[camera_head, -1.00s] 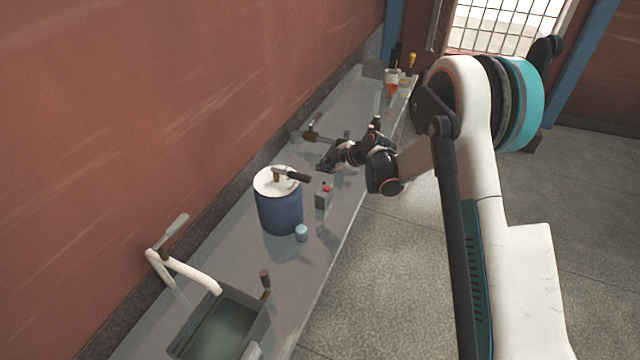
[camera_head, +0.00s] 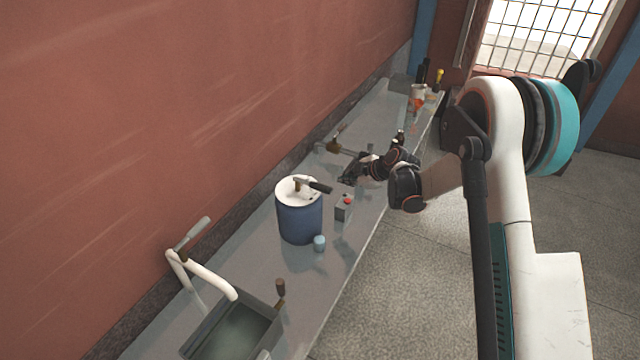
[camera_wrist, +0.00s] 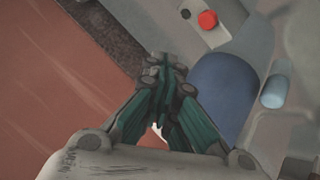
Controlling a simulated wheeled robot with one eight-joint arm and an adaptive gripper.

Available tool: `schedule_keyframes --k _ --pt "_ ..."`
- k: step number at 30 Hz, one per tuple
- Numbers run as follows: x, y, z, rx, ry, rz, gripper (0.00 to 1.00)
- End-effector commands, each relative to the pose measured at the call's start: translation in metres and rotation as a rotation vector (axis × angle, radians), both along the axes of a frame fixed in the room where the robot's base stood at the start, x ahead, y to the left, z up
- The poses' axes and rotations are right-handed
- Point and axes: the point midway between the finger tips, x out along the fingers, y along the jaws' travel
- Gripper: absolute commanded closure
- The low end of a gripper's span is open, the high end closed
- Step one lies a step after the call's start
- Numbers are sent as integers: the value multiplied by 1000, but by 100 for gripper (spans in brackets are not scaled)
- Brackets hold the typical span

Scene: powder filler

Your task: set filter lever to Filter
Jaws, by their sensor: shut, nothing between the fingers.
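My gripper (camera_head: 346,178) is shut and empty, above the bench just right of the blue drum's lid. The blue drum (camera_head: 300,222) has a white lid with a dark-handled lever (camera_head: 316,186) on top, lying toward the right. Another lever with a brass body (camera_head: 335,146) is behind my gripper, near the wall. No label reading Filter is legible, so I cannot tell which lever is the filter lever. My gripper appears apart from both levers.
A grey box with a red button (camera_head: 346,201) and a small pale blue cylinder (camera_head: 319,243) stand beside the drum. A sink (camera_head: 236,335) with a white tap (camera_head: 205,279) is at the near end. Bottles (camera_head: 418,95) stand at the far end. The wall bounds the bench's left side.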

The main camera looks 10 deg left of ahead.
Motion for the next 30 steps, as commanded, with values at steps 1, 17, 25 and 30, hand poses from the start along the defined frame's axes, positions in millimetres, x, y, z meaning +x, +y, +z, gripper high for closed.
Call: schedule_keyframes --k 1,17,25,30 --pt "0 0 0 0 0 0 100" --pt "-26 -11 -12 166 66 -4 55" --pt "-102 -40 10 642 156 43 55" --pt "-136 -59 37 847 150 87 55"
